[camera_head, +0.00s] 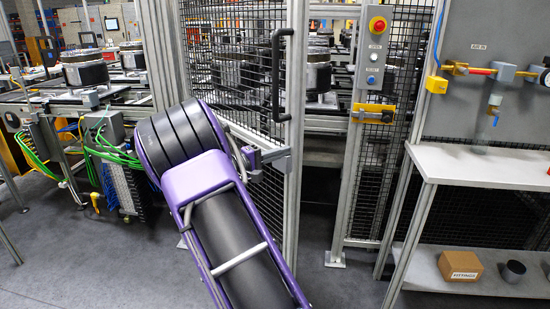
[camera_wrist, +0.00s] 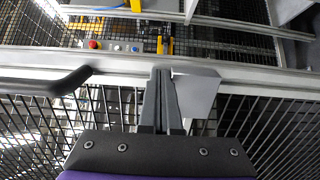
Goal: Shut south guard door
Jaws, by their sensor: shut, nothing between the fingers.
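The guard door (camera_head: 235,70) is a black mesh panel in a silver frame, with a black bar handle (camera_head: 278,75). It stands ajar, with a gap between its free edge and the post (camera_head: 350,180). My gripper (camera_head: 250,160) is at the door's frame below the handle, partly hidden by my purple arm. In the wrist view my gripper (camera_wrist: 163,75) is shut and empty, its fingers close beside a grey bracket (camera_wrist: 196,90) on the door frame (camera_wrist: 110,62). I cannot tell whether they touch. The handle (camera_wrist: 45,82) lies to their left.
The post carries a button box (camera_head: 375,50) with a red stop button and a yellow latch piece (camera_head: 373,113). A grey workbench (camera_head: 480,165) stands at the right, with a cardboard box (camera_head: 460,264) on its lower shelf. Conveyors and green cables (camera_head: 110,150) are at the left.

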